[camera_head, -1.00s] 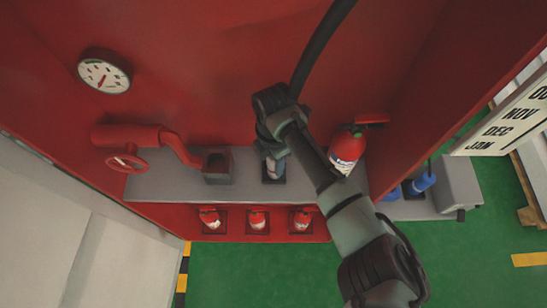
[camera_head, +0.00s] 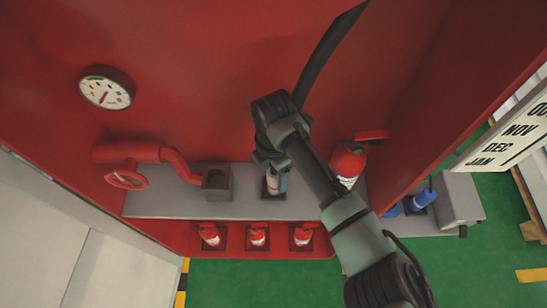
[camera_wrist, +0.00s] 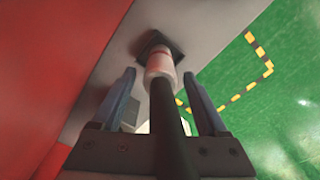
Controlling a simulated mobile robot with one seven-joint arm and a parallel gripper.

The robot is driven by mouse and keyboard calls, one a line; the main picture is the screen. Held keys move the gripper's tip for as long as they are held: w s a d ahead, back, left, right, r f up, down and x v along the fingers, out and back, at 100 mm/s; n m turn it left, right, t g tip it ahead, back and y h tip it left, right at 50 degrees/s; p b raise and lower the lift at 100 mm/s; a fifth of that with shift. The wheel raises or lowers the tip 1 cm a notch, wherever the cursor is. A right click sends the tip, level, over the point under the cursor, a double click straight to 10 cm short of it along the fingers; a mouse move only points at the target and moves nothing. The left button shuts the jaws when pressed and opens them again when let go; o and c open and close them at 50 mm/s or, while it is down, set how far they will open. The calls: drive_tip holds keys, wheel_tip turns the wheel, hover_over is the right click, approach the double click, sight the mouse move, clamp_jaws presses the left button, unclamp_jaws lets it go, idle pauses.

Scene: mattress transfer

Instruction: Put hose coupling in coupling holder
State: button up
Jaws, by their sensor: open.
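The hose coupling (camera_wrist: 160,66) is a pale cylinder with a reddish band, on the end of a black hose (camera_wrist: 168,120). Its far end meets a dark square holder (camera_wrist: 176,46) on the grey shelf; how deep it sits cannot be told. In the head view the coupling (camera_head: 273,183) stands roughly upright at the dark square (camera_head: 275,195), partly hidden by my gripper (camera_head: 272,172). In the wrist view my gripper (camera_wrist: 160,92) is open, with one blue-grey finger on each side of the coupling and hose and visible gaps between.
The grey shelf (camera_head: 155,203) also carries a dark open-topped block (camera_head: 216,184) left of the coupling and a red extinguisher (camera_head: 347,163) to the right. A red valve pipe (camera_head: 127,152) is farther left. Several small extinguishers (camera_head: 257,236) stand below the shelf edge.

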wheel_tip(320, 180, up, 10)
drive_tip(key=shift+f+b, duration=0.2)
drive_tip(key=shift+b, duration=0.35)
